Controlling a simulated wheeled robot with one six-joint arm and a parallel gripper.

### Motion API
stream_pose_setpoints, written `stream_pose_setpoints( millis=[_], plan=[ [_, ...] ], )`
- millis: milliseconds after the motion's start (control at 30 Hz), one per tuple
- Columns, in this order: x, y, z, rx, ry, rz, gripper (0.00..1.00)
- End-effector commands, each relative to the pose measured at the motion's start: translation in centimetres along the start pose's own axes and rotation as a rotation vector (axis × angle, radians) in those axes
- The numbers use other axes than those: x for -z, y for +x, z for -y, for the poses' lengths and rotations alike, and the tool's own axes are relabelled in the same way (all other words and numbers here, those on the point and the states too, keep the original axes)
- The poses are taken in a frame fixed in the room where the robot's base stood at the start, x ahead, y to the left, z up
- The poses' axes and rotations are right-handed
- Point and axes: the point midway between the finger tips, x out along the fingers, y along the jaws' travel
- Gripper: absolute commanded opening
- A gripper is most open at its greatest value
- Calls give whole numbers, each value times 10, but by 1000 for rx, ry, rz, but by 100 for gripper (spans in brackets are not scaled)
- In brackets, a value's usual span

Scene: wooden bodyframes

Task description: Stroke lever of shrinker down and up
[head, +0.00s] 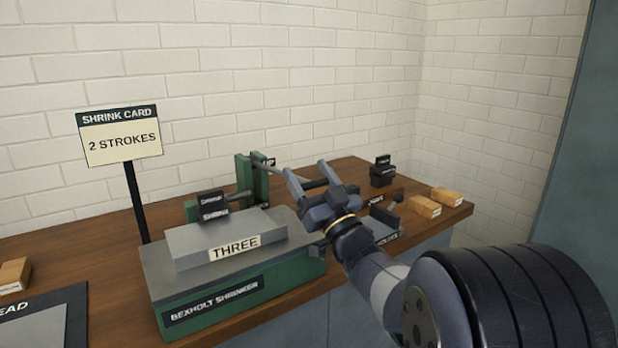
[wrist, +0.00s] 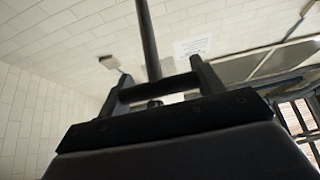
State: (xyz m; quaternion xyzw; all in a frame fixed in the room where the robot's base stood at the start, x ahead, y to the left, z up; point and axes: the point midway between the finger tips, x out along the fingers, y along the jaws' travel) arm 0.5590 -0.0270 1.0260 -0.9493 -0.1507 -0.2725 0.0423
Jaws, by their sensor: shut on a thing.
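The Bexholt shrinker (head: 235,290), a green and grey machine, stands on the wooden bench. A grey block labelled THREE (head: 195,243) lies on its top, by the dark shrink jaws (head: 213,206). The lever (head: 291,174) is a thin grey rod reaching right from the green upright (head: 260,185), roughly level and sloping slightly down. My gripper (head: 308,173) is shut on the lever's dark grip, right of the upright. In the wrist view, the two fingers of my gripper (wrist: 160,72) flank the dark crossbar, and the lever rod (wrist: 148,40) runs upward.
A sign (head: 120,137) reading SHRINK CARD, 2 STROKES stands on a post at left. Tan boxes (head: 424,207) and black blocks (head: 383,172) sit at the bench's right end. A small grey device (head: 383,227) stands beside my wrist. White brick walls close off the back.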

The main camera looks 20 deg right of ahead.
Motion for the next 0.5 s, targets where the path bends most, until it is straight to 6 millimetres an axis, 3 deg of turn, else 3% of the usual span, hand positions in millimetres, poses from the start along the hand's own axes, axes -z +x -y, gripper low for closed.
stream_pose_setpoints(
  millis=[267, 300, 500],
  plan=[
    [-6, -4, 0, -3, 3, 13, 23],
    [-6, -4, 0, -3, 3, 12, 67],
    [-4, -3, 0, -2, 2, 9, 83]
  ],
)
